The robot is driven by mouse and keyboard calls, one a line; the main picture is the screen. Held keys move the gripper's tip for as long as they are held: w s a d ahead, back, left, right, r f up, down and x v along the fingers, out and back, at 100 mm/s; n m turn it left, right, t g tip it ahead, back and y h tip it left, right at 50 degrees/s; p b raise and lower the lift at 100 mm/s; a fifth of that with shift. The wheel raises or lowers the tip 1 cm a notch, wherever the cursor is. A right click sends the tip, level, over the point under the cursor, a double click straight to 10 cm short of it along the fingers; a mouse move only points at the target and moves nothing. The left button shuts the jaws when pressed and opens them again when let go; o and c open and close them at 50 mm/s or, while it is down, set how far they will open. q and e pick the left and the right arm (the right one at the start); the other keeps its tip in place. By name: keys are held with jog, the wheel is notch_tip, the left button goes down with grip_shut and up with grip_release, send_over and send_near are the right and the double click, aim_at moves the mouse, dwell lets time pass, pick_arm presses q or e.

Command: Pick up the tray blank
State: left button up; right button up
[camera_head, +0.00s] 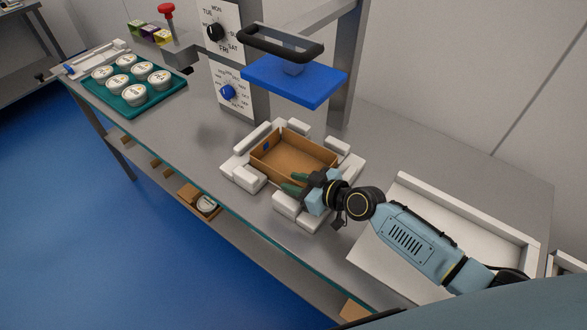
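No flat tray blank shows apart from what may be its folded form, an open brown cardboard tray (278,165). This tray sits upright among white blocks in the middle of the bench. My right gripper (295,183) is at the tray's near right end. Its two green fingertips are apart, one over the tray's inside and one at the near wall. The gripper hides that corner, and whether it touches the wall I cannot tell. My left gripper is not in view.
A blue press plate (294,82) with a black handle hangs above the tray. White blocks (244,178) ring the tray. A green tray (101,99) of white tubs stands at the left. A white rimmed board (463,205) lies at the right, partly under my arm. Dials stand behind.

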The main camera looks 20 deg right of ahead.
grip_shut()
